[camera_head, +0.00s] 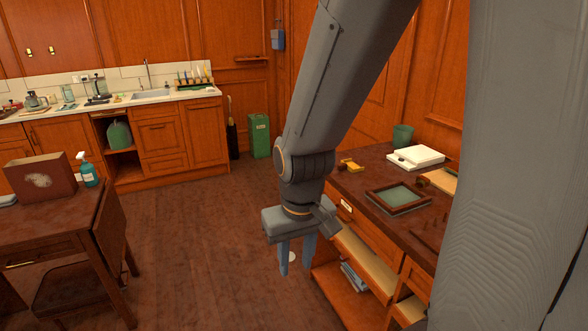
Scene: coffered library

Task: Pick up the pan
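I cannot make out a pan for certain in the head view. The counter (130,104) at the back left holds several small items, too small to tell apart well, and none is clearly a pan. My gripper (296,267) hangs pointing down near the picture's middle, in front of the right-hand desk. My arm hides part of the back wall and the desk's left end.
A wooden table (50,222) at the left bears a brown box (40,178) and a spray bottle (88,172). The desk (352,184) at the right holds a framed tray (398,197) and a white book (416,157). A green bin (259,136) stands at the back. The floor (190,235) between is clear.

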